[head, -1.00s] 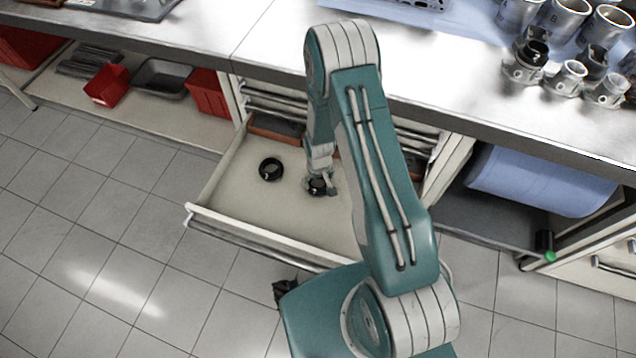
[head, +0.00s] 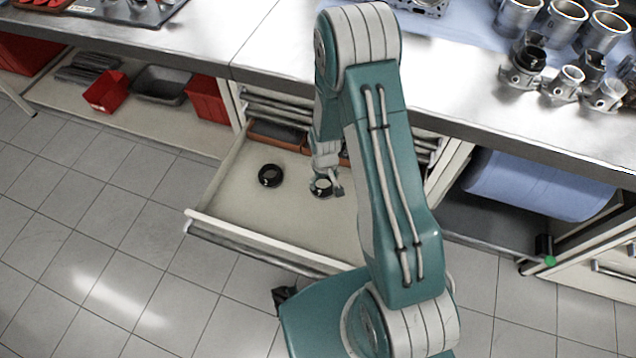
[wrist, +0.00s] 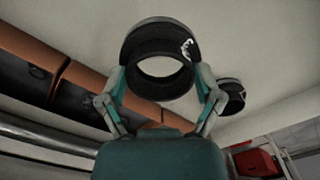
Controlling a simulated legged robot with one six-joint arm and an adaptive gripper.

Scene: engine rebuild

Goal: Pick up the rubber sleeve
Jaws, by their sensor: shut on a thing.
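My gripper (head: 325,184) is over the open drawer (head: 230,208), shut on a black ring-shaped sleeve (wrist: 158,45). In the head view the held sleeve (head: 321,188) is partly hidden by the gripper and seems a little above the drawer floor. A second black ring (head: 270,175) lies on the drawer floor to the left. It also shows behind the right finger in the wrist view (wrist: 232,96).
Orange-brown bins (head: 277,134) sit at the back of the drawer. The steel workbench (head: 262,45) overhangs behind it, with metal cylinders (head: 566,22) at right. A blue roll (head: 535,180) lies on the shelf to the right. The drawer's front floor is clear.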

